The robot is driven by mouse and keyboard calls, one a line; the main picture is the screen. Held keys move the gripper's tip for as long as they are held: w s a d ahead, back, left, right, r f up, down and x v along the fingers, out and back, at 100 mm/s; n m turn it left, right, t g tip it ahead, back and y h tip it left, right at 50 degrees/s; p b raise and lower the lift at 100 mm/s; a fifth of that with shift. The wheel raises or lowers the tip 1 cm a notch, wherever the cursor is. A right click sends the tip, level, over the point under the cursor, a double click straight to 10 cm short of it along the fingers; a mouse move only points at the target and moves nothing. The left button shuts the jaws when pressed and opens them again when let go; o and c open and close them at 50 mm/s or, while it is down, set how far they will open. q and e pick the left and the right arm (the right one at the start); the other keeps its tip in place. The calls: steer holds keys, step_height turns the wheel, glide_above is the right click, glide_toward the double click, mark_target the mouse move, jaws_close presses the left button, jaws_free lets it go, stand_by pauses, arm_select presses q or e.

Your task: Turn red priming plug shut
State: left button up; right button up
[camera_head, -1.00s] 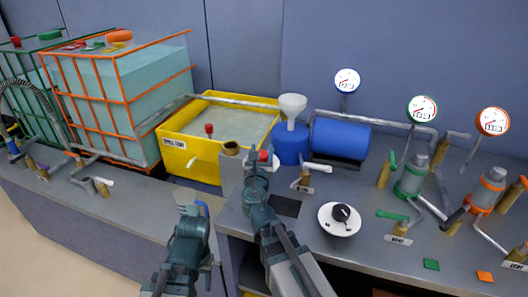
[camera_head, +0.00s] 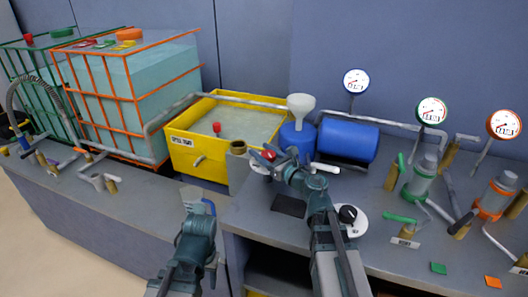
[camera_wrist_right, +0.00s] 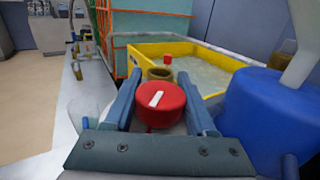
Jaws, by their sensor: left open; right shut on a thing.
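The red priming plug (camera_wrist_right: 161,106) is a round red cap with a white bar across its top. In the right wrist view it sits between the two fingers of my right gripper (camera_wrist_right: 162,112), which is shut on it. The white bar lies slightly slanted along the view. In the head view the plug (camera_head: 268,155) shows as a small red spot at the tips of my right gripper (camera_head: 264,158), beside the blue pump. My left gripper (camera_head: 200,207) is open and empty, low in front of the bench, apart from the plug.
A yellow tub (camera_head: 197,171) with a red-topped part stands behind the plug. A white funnel (camera_head: 301,103) sits above the blue pump (camera_head: 346,140). A black knob on a white dial (camera_head: 348,214) is close beside my right arm. Gauges and valves fill the bench's right side.

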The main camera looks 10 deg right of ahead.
steer(key=shift+a+n+g+y, duration=0.1)
steer(key=shift+n+g+y, duration=0.25)
steer(key=shift+y, duration=0.25)
steer(key=o, duration=1.4)
